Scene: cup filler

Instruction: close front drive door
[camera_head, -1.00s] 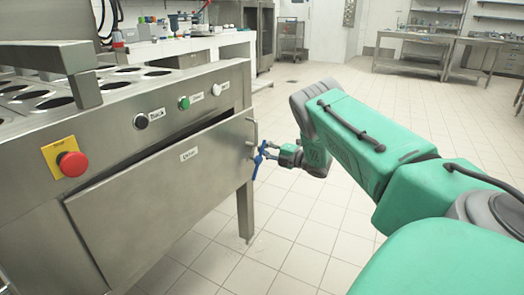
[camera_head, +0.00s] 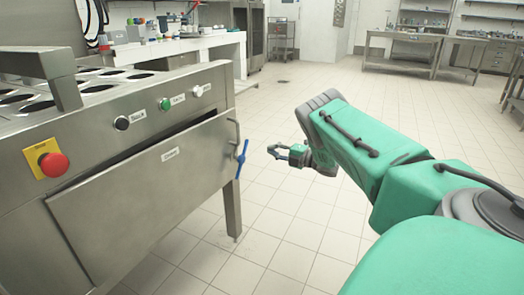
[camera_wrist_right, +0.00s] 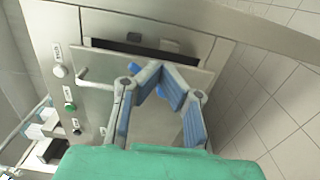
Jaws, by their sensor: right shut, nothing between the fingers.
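The front drive door (camera_head: 140,195) is a flat steel panel with a small label, on the front of the steel machine. A dark gap shows along its upper edge, so it stands slightly ajar at the top. My left gripper is out of view.
The machine's panel carries a red emergency button (camera_head: 54,165), a black knob (camera_head: 121,123), a green button (camera_head: 165,104) and a white knob (camera_head: 197,91). Open tiled floor (camera_head: 290,225) lies right of the machine. Steel tables (camera_head: 400,50) stand far back.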

